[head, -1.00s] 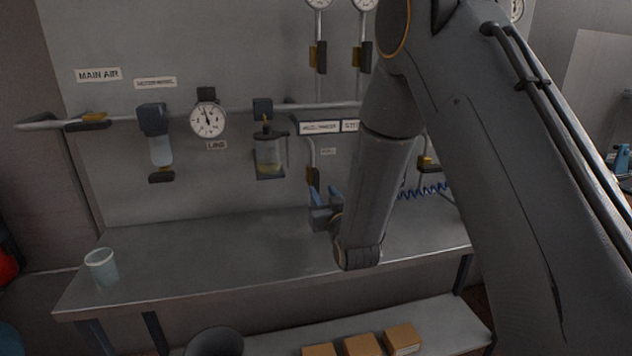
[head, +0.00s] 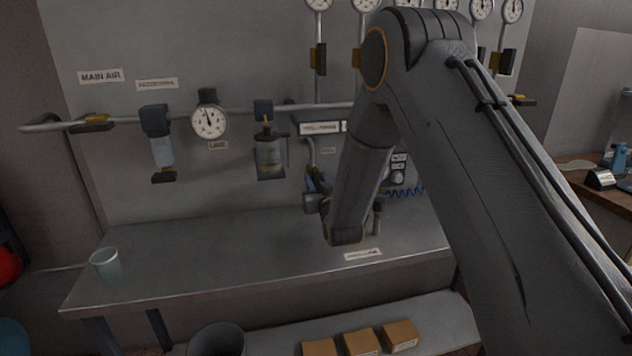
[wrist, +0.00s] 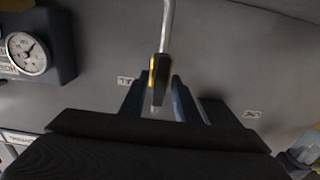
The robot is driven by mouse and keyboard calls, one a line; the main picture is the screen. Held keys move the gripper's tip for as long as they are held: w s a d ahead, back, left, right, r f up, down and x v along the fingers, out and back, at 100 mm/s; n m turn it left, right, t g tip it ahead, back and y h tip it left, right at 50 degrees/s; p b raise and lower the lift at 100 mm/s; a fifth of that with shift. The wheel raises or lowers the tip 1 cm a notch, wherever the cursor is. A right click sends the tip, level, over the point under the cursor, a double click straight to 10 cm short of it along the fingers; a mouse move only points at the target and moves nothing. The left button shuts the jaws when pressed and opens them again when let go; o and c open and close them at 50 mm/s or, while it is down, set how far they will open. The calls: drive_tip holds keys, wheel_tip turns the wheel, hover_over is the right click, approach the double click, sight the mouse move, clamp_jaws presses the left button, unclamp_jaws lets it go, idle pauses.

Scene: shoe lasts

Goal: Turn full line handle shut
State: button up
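The line handle (wrist: 153,78), black with a yellow edge, hangs along a thin vertical pipe (wrist: 168,24) in the wrist view. It lies roughly in line with the pipe. My gripper (wrist: 160,100) is open, with one blue-grey finger on each side of the handle's lower part. I cannot tell whether either finger touches it. In the head view my gripper (head: 317,180) is at the pipe below the horizontal main, and it hides most of the handle.
A round gauge (head: 209,121), a clear filter bowl (head: 270,158) and the main air handle (head: 92,124) are on the wall to the left. The bench (head: 230,255) below holds a cup (head: 106,264) and is otherwise mostly clear. A blue coiled hose (head: 405,192) is to the right.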

clamp_jaws()
drive_tip(key=shift+m+b, duration=0.3)
drive_tip(key=shift+m, duration=0.1)
drive_tip(key=m+b, duration=0.2)
drive_tip(key=m, duration=0.1)
drive_tip(key=shift+f+m+b, duration=0.15)
drive_tip(key=shift+m+b, duration=0.25)
drive_tip(key=m+b, duration=0.2)
drive_tip(key=m, duration=0.1)
drive_tip(key=shift+d+m, duration=0.15)
drive_tip(key=shift+m, duration=0.15)
drive_tip(key=m+b, duration=0.3)
drive_tip(key=m, duration=0.2)
drive_tip(key=shift+f+b, duration=0.15)
drive_tip(key=shift+b, duration=0.2)
drive_tip(key=m+b, duration=0.2)
drive_tip(key=m, duration=0.2)
drive_tip(key=shift+d, duration=0.1)
drive_tip(key=shift+m, duration=0.5)
